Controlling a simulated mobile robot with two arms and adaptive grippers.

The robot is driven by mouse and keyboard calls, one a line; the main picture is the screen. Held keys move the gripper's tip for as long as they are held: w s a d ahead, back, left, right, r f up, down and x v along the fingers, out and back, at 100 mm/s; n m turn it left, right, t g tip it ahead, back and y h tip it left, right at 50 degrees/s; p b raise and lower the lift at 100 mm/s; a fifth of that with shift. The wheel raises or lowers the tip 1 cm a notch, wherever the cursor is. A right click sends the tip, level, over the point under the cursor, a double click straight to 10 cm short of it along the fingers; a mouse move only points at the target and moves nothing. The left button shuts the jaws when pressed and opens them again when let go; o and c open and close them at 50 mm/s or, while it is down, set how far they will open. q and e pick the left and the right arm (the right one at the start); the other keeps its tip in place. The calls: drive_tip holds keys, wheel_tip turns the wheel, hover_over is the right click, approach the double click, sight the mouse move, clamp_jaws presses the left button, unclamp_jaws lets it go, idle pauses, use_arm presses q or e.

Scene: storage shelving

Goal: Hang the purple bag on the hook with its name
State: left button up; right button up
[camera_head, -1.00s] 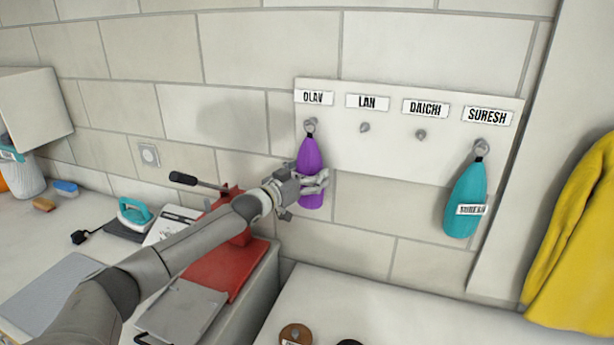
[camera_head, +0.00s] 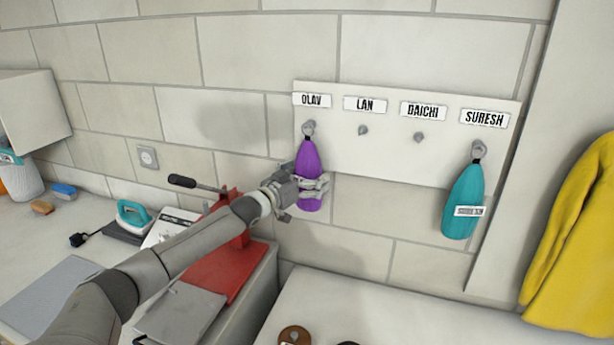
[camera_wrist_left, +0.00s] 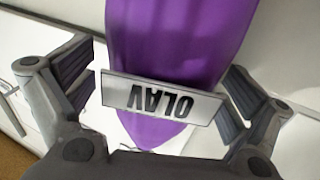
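The purple bag (camera_head: 309,160) hangs at the hook (camera_head: 309,127) under the OLAV sign (camera_head: 312,100); its ring appears to be on the hook. The bag also fills the top of the left wrist view (camera_wrist_left: 180,40), where its tag (camera_wrist_left: 162,98) reads OLAV, upside down. My left gripper (camera_head: 312,188) is at the lower part of the bag. In the wrist view its fingers (camera_wrist_left: 165,90) stand apart on both sides of the bag, with gaps between them and the purple cloth. My right gripper is not in view.
The LAN hook (camera_head: 363,130) and DAICHI hook (camera_head: 418,137) are empty. A teal bag (camera_head: 463,203) hangs under the SURESH sign (camera_head: 485,118). A yellow garment (camera_head: 575,240) hangs at the right. A red press (camera_head: 222,265) stands below my left arm.

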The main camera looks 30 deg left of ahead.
use_arm(q)
drive_tip(key=shift+f, duration=0.25)
drive_tip(key=shift+s+a, duration=0.1)
drive_tip(key=shift+s, duration=0.5)
drive_tip(key=s+a, duration=0.1)
drive_tip(key=s, duration=0.9)
drive_tip(key=shift+s+r, duration=0.2)
drive_tip(key=shift+s, duration=0.15)
drive_tip(key=shift+a, duration=0.1)
